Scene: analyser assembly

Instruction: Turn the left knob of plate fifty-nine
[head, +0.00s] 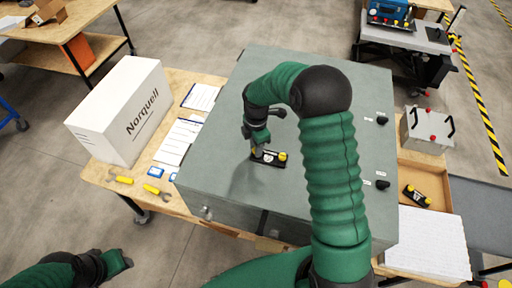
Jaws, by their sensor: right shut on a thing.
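A small black plate (270,160) with a white label and yellow knobs lies on top of the large grey-green cabinet (220,155). Its number is too small to read. My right gripper (257,147) reaches down onto the left end of this plate and is shut on the left knob, which it mostly hides. The right knob (283,156) is in clear view, apart from the gripper. My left gripper (122,262) is low at the lower left, over the floor and away from the cabinet; its jaws are too small to tell.
A similar black plate (416,195) with yellow knobs lies in a wooden tray (432,178) at right. A white Norquell box (125,110), papers (180,138) and yellow-handled tools (152,189) lie left of the cabinet. Black knobs (382,120) stand on the cabinet's right side.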

